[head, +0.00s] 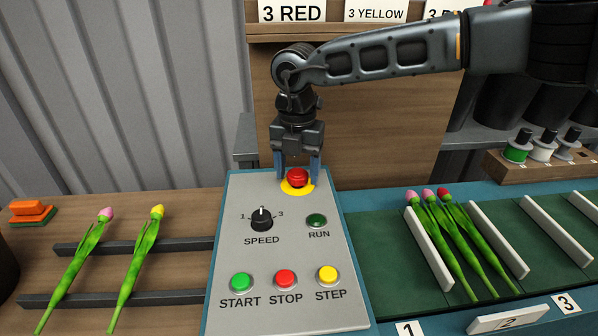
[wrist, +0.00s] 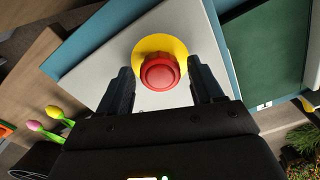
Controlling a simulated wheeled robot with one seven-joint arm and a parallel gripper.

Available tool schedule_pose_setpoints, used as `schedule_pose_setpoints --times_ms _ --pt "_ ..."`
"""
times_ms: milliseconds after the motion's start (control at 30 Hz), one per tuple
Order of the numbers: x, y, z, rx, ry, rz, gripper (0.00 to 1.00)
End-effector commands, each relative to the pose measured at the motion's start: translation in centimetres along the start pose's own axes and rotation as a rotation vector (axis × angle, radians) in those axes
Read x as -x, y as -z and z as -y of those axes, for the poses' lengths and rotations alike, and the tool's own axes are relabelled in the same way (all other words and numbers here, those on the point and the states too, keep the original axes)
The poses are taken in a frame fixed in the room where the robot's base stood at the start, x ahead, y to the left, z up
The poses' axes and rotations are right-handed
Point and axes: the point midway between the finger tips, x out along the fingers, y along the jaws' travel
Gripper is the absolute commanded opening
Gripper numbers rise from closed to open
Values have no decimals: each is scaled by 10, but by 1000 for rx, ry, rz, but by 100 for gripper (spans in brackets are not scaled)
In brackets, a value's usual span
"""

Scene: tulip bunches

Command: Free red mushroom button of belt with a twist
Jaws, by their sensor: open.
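The red mushroom button (head: 298,177) sits on a yellow disc (head: 297,190) at the far end of the grey control panel (head: 280,240). In the wrist view the red button (wrist: 160,73) lies between the two fingers. My gripper (head: 298,170) points down over the button with one finger on each side. The fingers are open, and in the wrist view my gripper (wrist: 163,85) shows a gap on both sides of the button. I cannot tell how deep the fingertips reach beside the cap.
The panel also has a speed knob (head: 262,219), a dark green run lamp (head: 317,221), and start (head: 241,282), stop (head: 286,279) and step (head: 328,275) buttons. Tulips lie on the rack at left and on the green belt (head: 390,250) at right. A wooden board (head: 390,130) stands behind.

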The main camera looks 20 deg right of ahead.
Motion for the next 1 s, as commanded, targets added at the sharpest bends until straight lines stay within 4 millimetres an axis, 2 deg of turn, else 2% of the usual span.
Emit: schedule_pose_setpoints --times_ms 100,700,1000 --pt "15 0 0 0 0 1 66" --pt "68 0 0 0 -1 1 66" --pt "70 0 0 0 0 0 66"
